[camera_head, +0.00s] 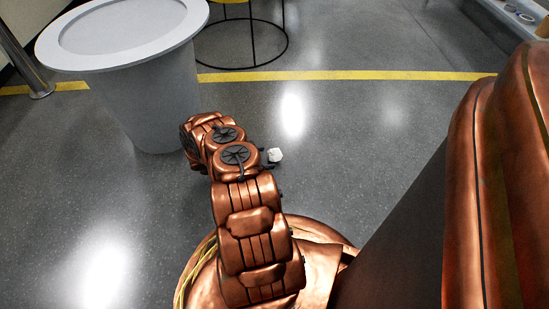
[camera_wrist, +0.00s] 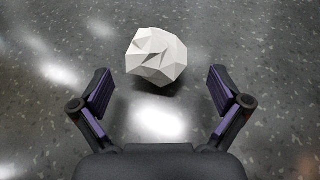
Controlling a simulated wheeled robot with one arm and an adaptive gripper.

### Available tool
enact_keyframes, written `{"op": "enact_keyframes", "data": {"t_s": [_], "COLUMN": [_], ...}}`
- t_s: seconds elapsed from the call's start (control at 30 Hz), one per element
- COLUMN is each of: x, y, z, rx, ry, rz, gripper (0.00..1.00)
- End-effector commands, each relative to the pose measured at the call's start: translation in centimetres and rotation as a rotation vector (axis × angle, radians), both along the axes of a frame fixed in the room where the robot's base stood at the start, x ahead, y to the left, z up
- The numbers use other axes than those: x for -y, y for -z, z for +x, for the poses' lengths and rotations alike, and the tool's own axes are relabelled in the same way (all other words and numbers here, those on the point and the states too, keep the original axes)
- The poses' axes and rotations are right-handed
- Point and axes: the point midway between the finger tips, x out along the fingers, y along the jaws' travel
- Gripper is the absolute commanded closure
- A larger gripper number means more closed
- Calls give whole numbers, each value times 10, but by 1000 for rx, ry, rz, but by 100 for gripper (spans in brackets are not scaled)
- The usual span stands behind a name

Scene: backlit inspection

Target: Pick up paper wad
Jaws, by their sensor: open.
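The paper wad (camera_wrist: 156,55) is a white, faceted, crumpled ball on the grey speckled floor. In the wrist view it lies just beyond my gripper (camera_wrist: 160,90), roughly centred between the two fingertips and slightly toward the left one. My gripper is open and empty, with one dark finger on each side. No contact between the fingers and the wad is visible. In the head view the wad (camera_head: 275,155) is small, just right of the end of my copper arm. There the arm hides most of the gripper.
A grey round bin or table with a wide white rim (camera_head: 190,22) stands at the upper left, close to my arm. A yellow line (camera_head: 350,75) crosses the floor behind. A black wire-framed stool (camera_head: 252,45) stands beyond it. The floor right of the wad is clear.

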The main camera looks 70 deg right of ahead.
Motion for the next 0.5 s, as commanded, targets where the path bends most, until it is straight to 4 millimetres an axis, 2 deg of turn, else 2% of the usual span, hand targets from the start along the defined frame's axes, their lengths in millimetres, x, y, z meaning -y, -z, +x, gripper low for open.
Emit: {"op": "enact_keyframes", "data": {"t_s": [0.23,0.5], "x": [26,35], "y": [13,16], "z": [-15,-23], "rx": [1,0], "ry": [3,1], "rz": [-2,-1], "gripper": [1,1]}}
